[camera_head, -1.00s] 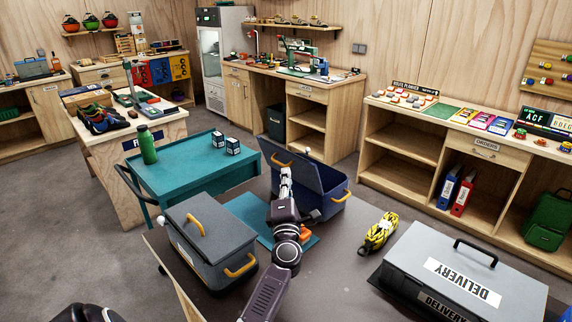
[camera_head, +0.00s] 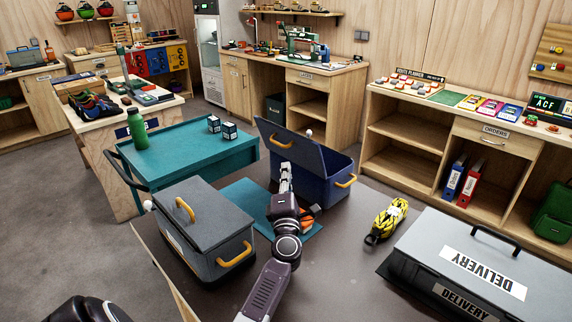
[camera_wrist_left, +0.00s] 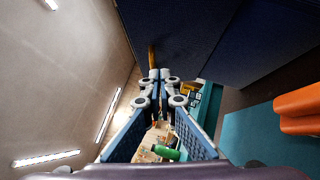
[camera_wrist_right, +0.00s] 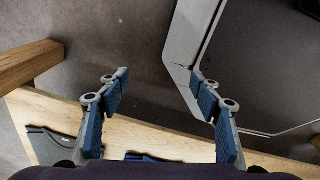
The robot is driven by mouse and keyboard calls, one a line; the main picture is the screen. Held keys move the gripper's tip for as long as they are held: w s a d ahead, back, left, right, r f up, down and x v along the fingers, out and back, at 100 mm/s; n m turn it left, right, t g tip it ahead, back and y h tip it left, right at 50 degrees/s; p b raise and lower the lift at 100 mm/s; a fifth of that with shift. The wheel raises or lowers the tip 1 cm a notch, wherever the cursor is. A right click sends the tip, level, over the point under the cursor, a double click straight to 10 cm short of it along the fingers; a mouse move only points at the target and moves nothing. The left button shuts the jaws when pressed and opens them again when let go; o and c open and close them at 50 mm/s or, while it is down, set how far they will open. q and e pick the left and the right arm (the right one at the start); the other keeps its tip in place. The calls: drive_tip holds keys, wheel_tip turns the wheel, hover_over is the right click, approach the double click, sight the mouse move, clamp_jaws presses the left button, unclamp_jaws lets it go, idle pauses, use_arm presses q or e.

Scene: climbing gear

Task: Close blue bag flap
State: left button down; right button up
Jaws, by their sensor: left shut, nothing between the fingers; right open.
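The blue bag (camera_head: 325,179) stands at the far side of the dark table. Its flap (camera_head: 299,148) stands raised and tilted back, with a yellow handle (camera_head: 278,138) on its face. My left gripper (camera_head: 286,166) is in front of the flap, just below that handle, shut and empty. In the left wrist view, the shut left fingertips (camera_wrist_left: 159,76) point toward the dark blue flap (camera_wrist_left: 185,30) and a yellow handle (camera_wrist_left: 152,55). I cannot tell whether they touch. My right gripper (camera_wrist_right: 160,88) shows in its wrist view, open and empty.
A closed grey case (camera_head: 196,215) with yellow handles stands left of my left arm. A teal mat (camera_head: 245,195) lies between. A teal cart (camera_head: 180,158) stands behind.

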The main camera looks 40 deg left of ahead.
use_arm(q)
drive_tip(key=f, duration=0.2)
drive_tip(key=b, duration=0.1)
approach(286, 143)
drive_tip(key=f+x, duration=0.1)
drive_tip(key=x, duration=0.3)
drive_tip(key=shift+w+a+r, duration=0.5)
drive_tip(key=shift+w+a, duration=0.1)
drive_tip(key=shift+w, duration=0.1)
use_arm(e)
drive_tip(key=shift+w+a+f, duration=0.1)
drive_tip(key=shift+a+f, duration=0.1)
drive_tip(key=shift+f, duration=0.45)
drive_tip(key=shift+w+a+f, duration=0.1)
drive_tip(key=shift+a+f, duration=0.05)
drive_tip(key=shift+f, duration=0.5)
use_arm(q)
drive_tip(key=shift+r, duration=0.1)
use_arm(e)
drive_tip(key=shift+r, duration=0.15)
